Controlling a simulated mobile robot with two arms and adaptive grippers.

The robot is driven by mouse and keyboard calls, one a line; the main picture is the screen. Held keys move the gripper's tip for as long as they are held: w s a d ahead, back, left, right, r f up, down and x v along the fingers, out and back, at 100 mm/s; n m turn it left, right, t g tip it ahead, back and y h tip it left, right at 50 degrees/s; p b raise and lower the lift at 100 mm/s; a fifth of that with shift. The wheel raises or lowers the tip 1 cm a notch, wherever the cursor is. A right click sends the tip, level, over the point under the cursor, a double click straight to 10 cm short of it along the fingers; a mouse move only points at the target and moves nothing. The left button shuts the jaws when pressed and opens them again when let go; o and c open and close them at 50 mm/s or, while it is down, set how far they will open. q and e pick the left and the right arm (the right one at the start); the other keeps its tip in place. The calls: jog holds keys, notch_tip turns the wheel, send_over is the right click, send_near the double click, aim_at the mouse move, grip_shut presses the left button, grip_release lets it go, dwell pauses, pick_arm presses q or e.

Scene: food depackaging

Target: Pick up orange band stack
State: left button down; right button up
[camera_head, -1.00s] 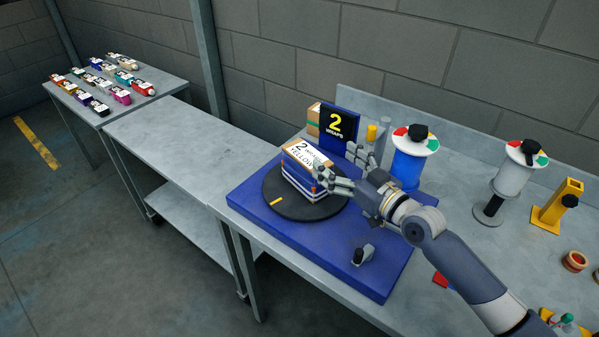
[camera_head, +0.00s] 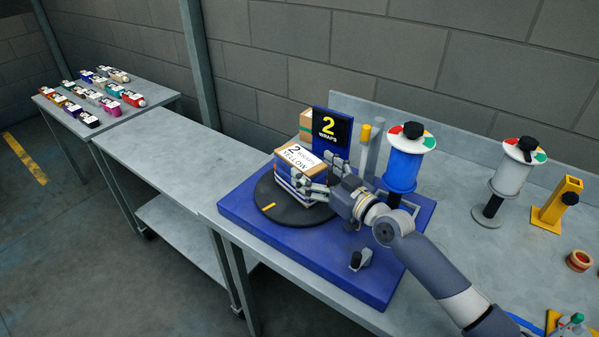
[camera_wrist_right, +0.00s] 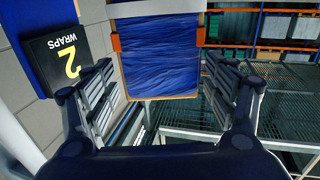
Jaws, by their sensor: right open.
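A boxy stack (camera_head: 290,183) wrapped in blue film sits on the black turntable (camera_head: 283,215). Its white top label reads "2 WRAPS YELLOW". In the right wrist view its blue wrapped face (camera_wrist_right: 160,55) fills the upper middle, with small orange pieces at both side edges. My right gripper (camera_head: 320,179) is at the stack's right side. Its fingers (camera_wrist_right: 160,75) are spread apart in the wrist view, with the stack ahead between them; contact is unclear. I cannot make out a stack that is clearly an orange band stack. My left gripper is out of view.
The turntable is on a blue base (camera_head: 345,270). Behind stand a "2 WRAPS" sign (camera_head: 330,132) and a blue film spool (camera_head: 404,165). A white spool (camera_head: 513,170) and yellow stand (camera_head: 556,205) are at right. The middle table (camera_head: 180,150) is bare; several packages lie at far left.

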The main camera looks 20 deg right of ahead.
aim_at(300, 157)
jog(key=shift+w+a+r, duration=0.1)
jog(key=shift+w+a, duration=0.15)
jog(key=shift+w, duration=0.2)
jog(key=p+x, duration=0.1)
jog(key=x, duration=0.3)
jog(key=shift+p, duration=0.3)
jog(key=shift+w+a, duration=0.15)
jog(key=shift+w, duration=0.15)
jog(key=shift+s, duration=0.1)
jog(key=shift+c, duration=0.3)
jog(key=c, duration=1.2)
jog(key=shift+r, duration=0.1)
jog(key=shift+c, duration=0.9)
